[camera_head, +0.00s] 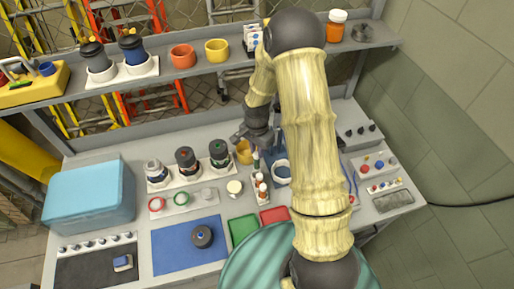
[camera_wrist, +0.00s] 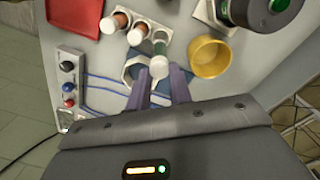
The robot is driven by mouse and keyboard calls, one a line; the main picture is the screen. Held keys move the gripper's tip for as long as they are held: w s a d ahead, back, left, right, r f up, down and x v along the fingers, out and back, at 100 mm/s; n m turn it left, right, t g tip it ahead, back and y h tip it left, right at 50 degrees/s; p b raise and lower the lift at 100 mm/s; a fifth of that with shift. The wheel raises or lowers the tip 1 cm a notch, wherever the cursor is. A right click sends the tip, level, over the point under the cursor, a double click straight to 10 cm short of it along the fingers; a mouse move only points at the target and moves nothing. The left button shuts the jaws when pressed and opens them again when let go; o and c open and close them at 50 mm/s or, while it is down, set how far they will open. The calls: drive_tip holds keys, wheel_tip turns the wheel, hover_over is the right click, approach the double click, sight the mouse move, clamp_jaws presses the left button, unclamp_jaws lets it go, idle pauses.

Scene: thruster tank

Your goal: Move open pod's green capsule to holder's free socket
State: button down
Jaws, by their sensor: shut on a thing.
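My gripper (camera_wrist: 163,88) is shut on the green capsule (camera_wrist: 159,47), which has a pale white end facing the wrist camera. In the head view the capsule (camera_head: 256,160) hangs below my gripper (camera_head: 259,141), at the far end of the white holder (camera_head: 267,201). The holder also shows in the wrist view (camera_wrist: 150,24), with orange-brown, white-capped capsules in it. The held capsule overlaps the holder's end there; I cannot tell whether it is in a socket. A grey-white pod (camera_head: 155,172) without a dark lid stands left of two dark-lidded pods.
A yellow cup (camera_head: 244,153) stands close beside my gripper. A white-rimmed open cup (camera_head: 282,172) is to its right, partly behind my fingers in the wrist view. A dark round lid (camera_head: 203,237) lies on the blue mat.

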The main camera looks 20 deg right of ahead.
sight(256, 153)
drive_tip(key=shift+f+b, duration=0.85)
drive_tip(key=shift+f, duration=0.75)
drive_tip(key=shift+a, duration=0.1)
idle(0.4)
drive_tip(key=shift+f+b, duration=0.15)
drive_tip(key=shift+b, duration=0.2)
